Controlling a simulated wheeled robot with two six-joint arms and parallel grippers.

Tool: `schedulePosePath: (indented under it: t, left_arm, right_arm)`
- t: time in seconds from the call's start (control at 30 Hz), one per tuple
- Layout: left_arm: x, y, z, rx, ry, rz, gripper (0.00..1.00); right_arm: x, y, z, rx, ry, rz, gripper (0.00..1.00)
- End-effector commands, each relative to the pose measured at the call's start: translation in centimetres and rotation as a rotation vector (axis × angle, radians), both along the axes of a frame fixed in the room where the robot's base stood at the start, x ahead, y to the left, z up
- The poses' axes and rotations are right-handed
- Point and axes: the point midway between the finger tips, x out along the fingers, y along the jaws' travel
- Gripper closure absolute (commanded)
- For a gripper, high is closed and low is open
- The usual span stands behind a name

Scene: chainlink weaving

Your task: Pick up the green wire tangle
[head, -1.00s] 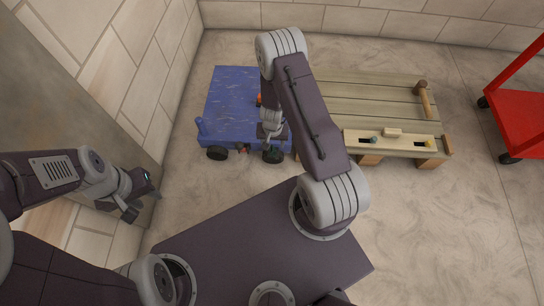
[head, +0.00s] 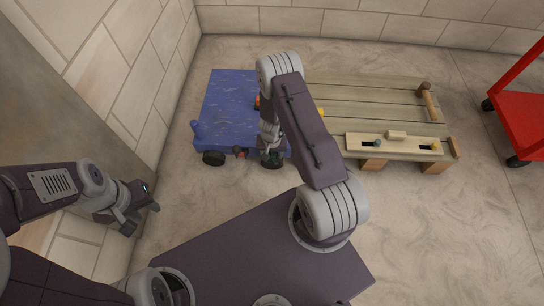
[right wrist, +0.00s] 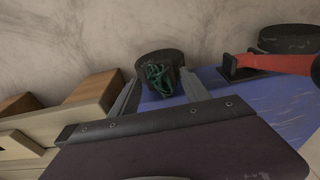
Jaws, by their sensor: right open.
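The green wire tangle (right wrist: 160,79) is a small loose bundle of dark green strands. In the right wrist view it shows in front of a black wheel, at the edge of the blue cart (right wrist: 212,76). My right gripper (right wrist: 161,92) is open, with one finger on each side of the tangle in that view; I cannot tell whether they touch it. In the head view my right gripper (head: 269,153) is at the cart's near right corner, and I cannot make out the tangle there. My left gripper (head: 142,216) is empty and looks open, away from the cart.
The blue cart (head: 225,112) stands beside a low wooden bench (head: 365,100) with a slotted board (head: 359,145). A red handle (right wrist: 270,62) crosses the cart in the right wrist view. A red trolley (head: 522,115) stands far right. The floor right of my base is clear.

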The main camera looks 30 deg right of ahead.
Motion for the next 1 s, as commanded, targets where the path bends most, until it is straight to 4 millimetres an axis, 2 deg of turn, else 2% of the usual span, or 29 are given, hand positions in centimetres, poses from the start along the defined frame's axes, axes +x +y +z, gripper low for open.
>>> schedulePosePath:
  t: [0.03,0.2,0.23,0.57,0.9,0.97,1.0]
  left_arm:
    - [0.0,0.0,0.1,0.000,0.000,0.000,0.64]
    - [0.0,0.0,0.1,0.000,0.000,0.000,0.64]
    - [0.0,0.0,0.1,0.000,0.000,0.000,0.64]
    - [0.0,0.0,0.5,0.000,0.000,0.000,0.64]
    - [0.0,0.0,4.8,0.000,0.000,0.000,0.64]
    - [0.1,0.0,2.4,0.000,-0.002,0.000,0.64]
    - [0.0,0.0,1.6,0.000,0.000,0.000,0.64]
  right_arm:
    - [0.0,0.0,0.1,0.000,0.000,0.000,0.48]
    - [0.0,0.0,0.1,0.000,0.000,0.000,0.96]
    - [0.0,0.0,0.1,0.000,0.000,0.000,1.00]
    - [0.0,0.0,0.5,0.000,0.000,0.000,1.00]
    - [0.0,0.0,4.5,0.000,0.000,-0.001,1.00]
    - [-0.4,-0.2,2.9,-0.002,0.001,0.000,1.00]
    - [-0.7,-0.3,2.8,-0.003,0.001,0.001,1.00]
